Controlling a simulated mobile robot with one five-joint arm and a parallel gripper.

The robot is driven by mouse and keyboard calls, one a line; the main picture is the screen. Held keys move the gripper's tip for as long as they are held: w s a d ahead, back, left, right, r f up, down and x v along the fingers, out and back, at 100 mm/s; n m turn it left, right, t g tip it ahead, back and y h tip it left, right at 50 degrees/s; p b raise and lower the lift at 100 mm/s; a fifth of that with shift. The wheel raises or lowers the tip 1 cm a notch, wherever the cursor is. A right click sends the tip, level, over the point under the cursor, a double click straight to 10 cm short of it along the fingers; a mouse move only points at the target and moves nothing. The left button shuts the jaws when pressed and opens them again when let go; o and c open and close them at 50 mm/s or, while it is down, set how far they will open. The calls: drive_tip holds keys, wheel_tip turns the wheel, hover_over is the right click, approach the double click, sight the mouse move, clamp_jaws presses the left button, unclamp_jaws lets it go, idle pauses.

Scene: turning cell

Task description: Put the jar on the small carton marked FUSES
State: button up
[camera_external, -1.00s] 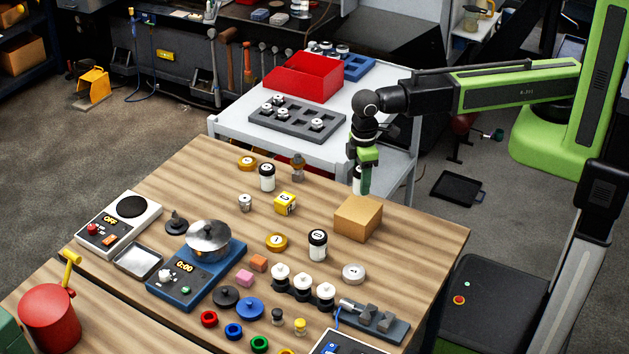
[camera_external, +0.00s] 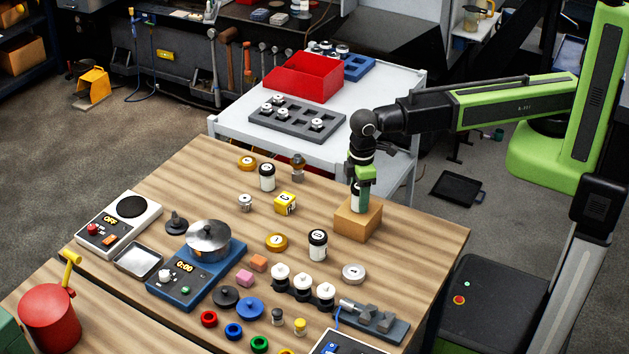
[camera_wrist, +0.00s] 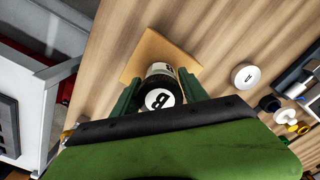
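The jar (camera_external: 356,202) is white with a dark lid and stands upright between the fingers of my gripper (camera_external: 362,196). In the wrist view the jar (camera_wrist: 159,70) shows a round white label with a dark letter on its lid, between the two green fingers of my gripper (camera_wrist: 160,88). My gripper appears shut on it. The small brown carton (camera_external: 352,226) is directly under the jar; its top also shows in the wrist view (camera_wrist: 139,62). The jar's base is at the carton's top; I cannot tell whether it touches. No FUSES marking is readable.
Two similar jars stand on the bench, one in front of the carton (camera_external: 317,245) and one farther left (camera_external: 267,177). A yellow block (camera_external: 285,204) and a pale disc (camera_external: 353,273) are nearby. Bench to the right of the carton is clear.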

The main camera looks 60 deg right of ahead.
drive_tip(key=shift+o, duration=1.4)
drive_tip(key=shift+r, duration=0.1)
wheel_tip(320, 180, up, 12)
drive_tip(key=p, duration=1.2)
drive_tip(key=shift+r, duration=0.2)
drive_tip(key=shift+f, duration=0.15)
